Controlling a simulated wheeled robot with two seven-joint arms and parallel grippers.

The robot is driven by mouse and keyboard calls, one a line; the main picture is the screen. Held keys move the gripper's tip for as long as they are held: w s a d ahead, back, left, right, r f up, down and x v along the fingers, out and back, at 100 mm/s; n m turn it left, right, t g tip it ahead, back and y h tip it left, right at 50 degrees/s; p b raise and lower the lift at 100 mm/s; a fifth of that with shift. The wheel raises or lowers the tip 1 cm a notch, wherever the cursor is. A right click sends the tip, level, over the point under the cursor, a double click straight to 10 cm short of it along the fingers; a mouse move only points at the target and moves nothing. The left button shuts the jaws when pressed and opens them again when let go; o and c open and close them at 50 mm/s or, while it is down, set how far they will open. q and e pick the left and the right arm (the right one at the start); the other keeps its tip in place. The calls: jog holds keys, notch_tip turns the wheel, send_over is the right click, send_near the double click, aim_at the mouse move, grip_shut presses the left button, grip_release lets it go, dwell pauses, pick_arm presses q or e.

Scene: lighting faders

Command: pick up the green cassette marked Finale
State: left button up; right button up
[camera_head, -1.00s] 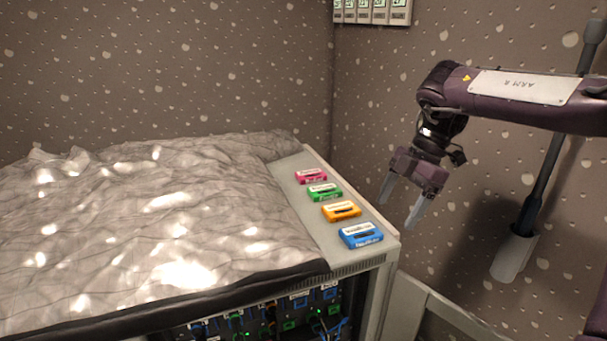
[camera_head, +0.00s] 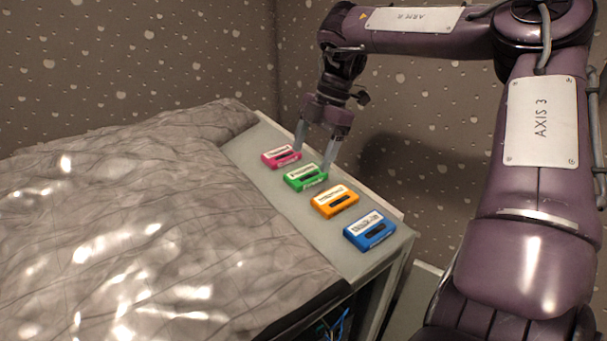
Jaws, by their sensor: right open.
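The green cassette (camera_head: 305,177) lies flat on the pale ledge of the cabinet, second from the far end of a row of cassettes. Its label is too small to read. My right gripper (camera_head: 313,158) is open and points down just behind and above the green cassette. One finger is near the pink cassette's right end and the other is by the green cassette's far right corner. Nothing is between the fingers. I cannot tell if a fingertip touches anything. My left gripper is not in view.
A pink cassette (camera_head: 281,156) lies beyond the green one; an orange cassette (camera_head: 335,201) and a blue cassette (camera_head: 370,229) lie nearer. A crumpled grey sheet (camera_head: 130,220) covers the left side. The ledge (camera_head: 290,214) ends at a drop on the right.

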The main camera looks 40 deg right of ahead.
aim_at(303, 175)
jog(key=shift+w+p+x, duration=0.15)
jog(key=shift+p+x, duration=0.05)
jog(key=shift+x, duration=1.05)
jog(key=shift+w+p+x, duration=0.1)
jog(key=shift+p+x, duration=0.1)
jog(key=shift+x, duration=1.05)
jog(key=shift+d+f, duration=0.2)
jog(key=c, duration=1.1)
